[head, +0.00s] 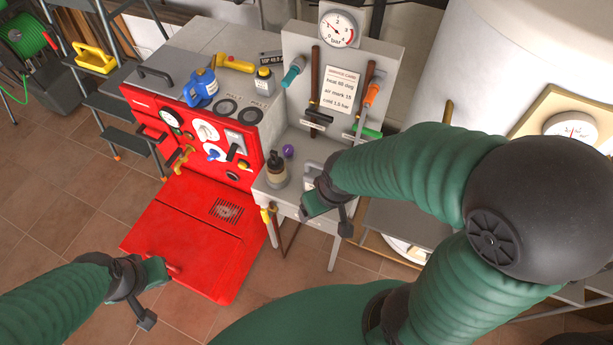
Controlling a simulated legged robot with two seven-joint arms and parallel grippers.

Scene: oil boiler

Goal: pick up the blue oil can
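The blue oil can (201,87) stands on the grey top of the red boiler (190,225), near its front edge. My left gripper (152,296) is open and empty at lower left, in front of the boiler and well below the can. My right gripper (330,222) is open near the front edge of the small grey bench, to the right of and below the can. Neither gripper touches the can.
A yellow torch (234,63), a small grey bottle (264,81) and two black rings stand or lie near the can. A dark-topped bottle (277,170) and purple ball (289,151) are on the bench. A tool panel (340,90) rises behind. Shelves stand left.

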